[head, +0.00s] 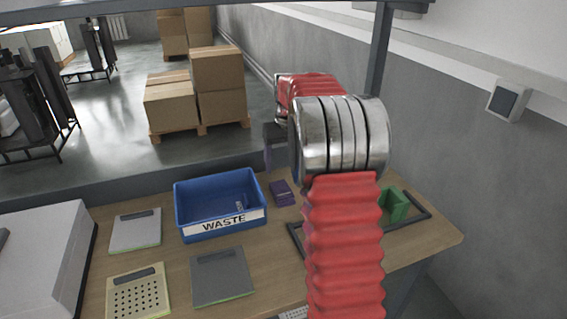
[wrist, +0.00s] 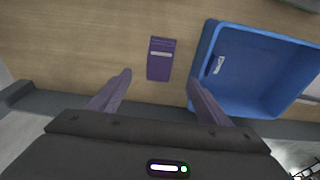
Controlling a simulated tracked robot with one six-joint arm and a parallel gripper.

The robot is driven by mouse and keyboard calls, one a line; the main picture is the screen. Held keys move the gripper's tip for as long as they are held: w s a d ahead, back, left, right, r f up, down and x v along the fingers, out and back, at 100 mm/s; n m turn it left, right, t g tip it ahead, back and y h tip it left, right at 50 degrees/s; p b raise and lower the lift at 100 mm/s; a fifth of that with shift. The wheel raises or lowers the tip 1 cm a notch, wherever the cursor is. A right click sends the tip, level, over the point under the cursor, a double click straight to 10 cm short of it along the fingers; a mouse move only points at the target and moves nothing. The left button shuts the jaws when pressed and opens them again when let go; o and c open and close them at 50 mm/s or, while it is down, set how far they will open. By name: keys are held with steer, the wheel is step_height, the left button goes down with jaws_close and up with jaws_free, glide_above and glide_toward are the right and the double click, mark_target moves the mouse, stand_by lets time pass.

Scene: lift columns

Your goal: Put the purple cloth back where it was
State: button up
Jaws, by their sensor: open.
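The purple cloth (head: 282,193) looks like a small folded block. It lies on the wooden table just right of the blue waste bin. It also shows in the wrist view (wrist: 160,60), with a pale stripe across it. My gripper (wrist: 158,80) is open and empty. Its two purplish fingers are spread to either side of the cloth's line, with the cloth ahead of the tips. In the head view, my gripper (head: 273,160) hangs above and behind the cloth, partly hidden by my red-sleeved arm.
The blue waste bin (head: 213,231) stands close left of the cloth; it shows right of it in the wrist view. A dark frame (head: 295,240) with a green block (head: 394,204) lies to the right, partly behind my arm. Grey plates (head: 221,275) and a perforated one (head: 138,297) lie left.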

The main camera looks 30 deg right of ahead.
steer(key=s+a+r+t, duration=0.1)
steer(key=s+a+r, duration=0.25)
steer(key=a, duration=0.25)
steer(key=s+a+r+n, duration=0.1)
steer(key=s+a+r, duration=0.25)
steer(key=a, duration=0.25)
steer(key=s+a+r+t, duration=0.1)
steer(key=s+a+r, duration=0.2)
steer(key=s+a, duration=0.15)
steer(key=s+a+f+n+t, duration=0.1)
steer(key=s+a+f, duration=0.1)
steer(key=s+a, duration=0.4)
steer(key=s+a+f+n, duration=0.1)
steer(key=s+a+f, duration=0.1)
steer(key=s+a, duration=0.5)
steer(key=s, duration=0.5)
steer(key=shift+s+t, duration=0.35)
steer(key=shift+t, duration=0.05)
steer(key=shift+a, duration=0.1)
